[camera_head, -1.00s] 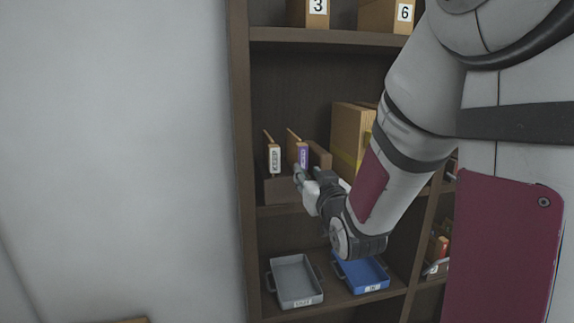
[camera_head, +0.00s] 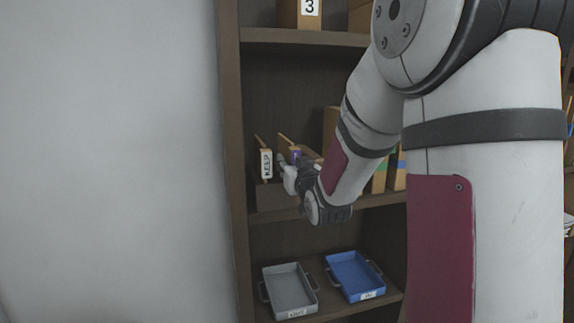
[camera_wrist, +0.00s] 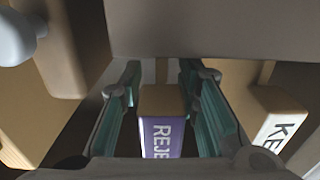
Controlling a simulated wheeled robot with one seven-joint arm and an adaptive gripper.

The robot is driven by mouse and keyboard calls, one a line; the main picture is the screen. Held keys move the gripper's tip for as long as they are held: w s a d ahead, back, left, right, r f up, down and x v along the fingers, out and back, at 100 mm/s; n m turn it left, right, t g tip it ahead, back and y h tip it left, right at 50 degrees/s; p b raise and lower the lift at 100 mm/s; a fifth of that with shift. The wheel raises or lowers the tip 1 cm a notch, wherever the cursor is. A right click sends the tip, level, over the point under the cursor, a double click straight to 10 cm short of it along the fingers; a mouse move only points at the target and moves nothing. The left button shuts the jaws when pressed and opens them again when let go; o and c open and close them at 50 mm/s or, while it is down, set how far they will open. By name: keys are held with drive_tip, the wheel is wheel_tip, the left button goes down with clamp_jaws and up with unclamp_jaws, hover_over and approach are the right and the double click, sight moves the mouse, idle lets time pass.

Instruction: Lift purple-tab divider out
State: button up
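The purple-tab divider (camera_head: 295,154) stands in a brown holder (camera_head: 278,197) on the middle shelf, partly hidden behind my gripper (camera_head: 286,162) in the head view. In the wrist view its purple label (camera_wrist: 161,137), reading "REJE…", sits between the two fingers of my gripper (camera_wrist: 163,105). The fingers flank the tab with narrow gaps on both sides, so the gripper looks open around it. The divider's lower part is hidden.
A divider with a white "KEEP" tab (camera_head: 266,163) stands close on the left. Cardboard boxes (camera_head: 331,125) are to the right. A grey tray (camera_head: 289,289) and a blue tray (camera_head: 355,275) sit on the shelf below. Another shelf with a box marked 3 (camera_head: 299,12) is above.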

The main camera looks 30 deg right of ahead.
drive_tip(key=shift+w, duration=0.45)
clamp_jaws()
wheel_tip(320, 180, up, 10)
drive_tip(key=shift+b, duration=0.45)
